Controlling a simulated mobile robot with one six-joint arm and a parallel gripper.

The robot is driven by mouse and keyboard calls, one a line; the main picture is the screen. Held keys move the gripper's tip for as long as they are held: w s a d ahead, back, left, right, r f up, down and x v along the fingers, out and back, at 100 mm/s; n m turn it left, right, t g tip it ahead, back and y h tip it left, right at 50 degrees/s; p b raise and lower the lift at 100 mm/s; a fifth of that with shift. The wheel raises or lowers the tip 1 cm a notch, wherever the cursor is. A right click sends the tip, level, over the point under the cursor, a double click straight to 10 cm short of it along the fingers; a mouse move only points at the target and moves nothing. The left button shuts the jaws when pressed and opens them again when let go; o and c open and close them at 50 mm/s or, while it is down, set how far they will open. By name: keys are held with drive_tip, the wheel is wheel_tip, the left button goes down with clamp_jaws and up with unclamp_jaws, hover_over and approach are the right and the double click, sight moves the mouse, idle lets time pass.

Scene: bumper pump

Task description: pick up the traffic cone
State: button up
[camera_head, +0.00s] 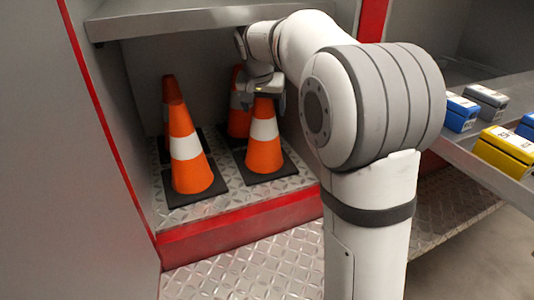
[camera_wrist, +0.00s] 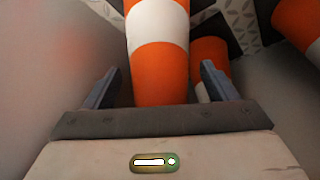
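Several orange traffic cones with white bands stand on black bases in the cubby. The front right cone (camera_head: 264,152) is upright, with my gripper (camera_head: 265,84) at its top, partly hiding the tip. In the wrist view this cone (camera_wrist: 160,72) runs up the middle between the two fingers of my gripper (camera_wrist: 160,86). The fingers are spread, with a gap visible on each side of the cone. The front left cone (camera_head: 187,155) stands beside it. A back left cone (camera_head: 171,95) and a back right cone (camera_head: 238,118) are partly hidden behind these.
A grey wall with a red edge (camera_head: 105,120) bounds the cubby on the left. On the right, a shelf holds blue (camera_head: 461,113), grey (camera_head: 487,98) and yellow (camera_head: 505,150) boxes.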

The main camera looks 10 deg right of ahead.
drive_tip(key=shift+r, duration=0.1)
clamp_jaws()
idle(0.6)
